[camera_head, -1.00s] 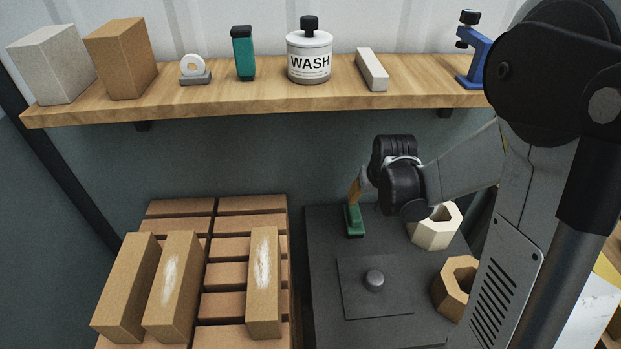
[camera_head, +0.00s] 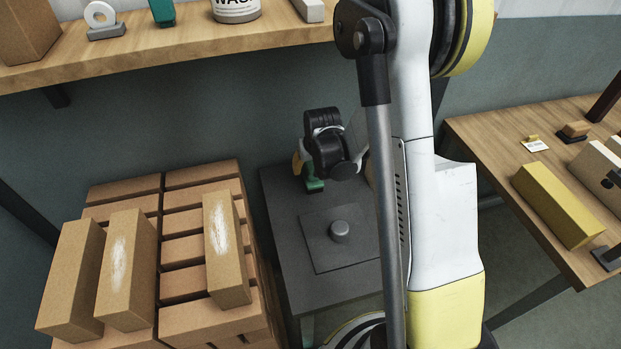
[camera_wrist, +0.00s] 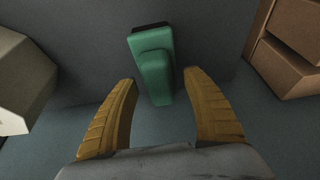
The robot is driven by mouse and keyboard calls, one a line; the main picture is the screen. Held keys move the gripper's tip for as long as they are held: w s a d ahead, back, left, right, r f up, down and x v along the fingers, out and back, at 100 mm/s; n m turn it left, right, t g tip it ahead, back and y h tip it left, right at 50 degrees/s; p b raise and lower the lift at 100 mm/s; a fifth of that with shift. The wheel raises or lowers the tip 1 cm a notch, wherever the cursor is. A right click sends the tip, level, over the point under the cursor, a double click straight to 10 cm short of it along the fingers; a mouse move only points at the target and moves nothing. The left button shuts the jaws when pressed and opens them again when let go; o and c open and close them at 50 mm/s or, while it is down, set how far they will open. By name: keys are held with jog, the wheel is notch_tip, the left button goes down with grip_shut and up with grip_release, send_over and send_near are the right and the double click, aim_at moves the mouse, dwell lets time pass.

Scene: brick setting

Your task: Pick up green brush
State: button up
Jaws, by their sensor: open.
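The green brush (camera_head: 314,186) stands on the dark grey table (camera_head: 277,208), near its back left corner. In the wrist view the brush (camera_wrist: 155,75) has a green body with a raised green grip and a dark edge at its far end. My gripper (camera_wrist: 160,90) is open, with one yellow finger on each side of the brush's near end and visible gaps to both. In the head view my gripper (camera_head: 304,166) is just above and behind the brush, and my wrist hides part of it.
A square plate with a round knob (camera_head: 340,230) lies in front of the brush. A pale hexagonal block (camera_wrist: 22,85) is at the wrist view's left. A wooden shelf (camera_head: 180,47) runs above.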

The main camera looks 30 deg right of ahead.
jog(key=shift+f, duration=0.15)
jog(key=shift+c, duration=0.5)
grip_shut()
jog(key=shift+w+r+p, duration=0.1)
jog(key=shift+r+p, duration=0.35)
jog(key=shift+r, duration=0.1)
jog(key=r, duration=0.1)
jog(key=r+p, duration=0.2)
jog(key=r, duration=0.1)
jog(key=shift+s+d, duration=0.4)
jog(key=s+d+r+p, duration=0.3)
jog(key=s+d+r, duration=0.3)
jog(key=s+d, duration=0.1)
jog(key=shift+s+d+p, duration=0.25)
jog(key=shift+s+p, duration=0.05)
jog(key=shift+p, duration=0.05)
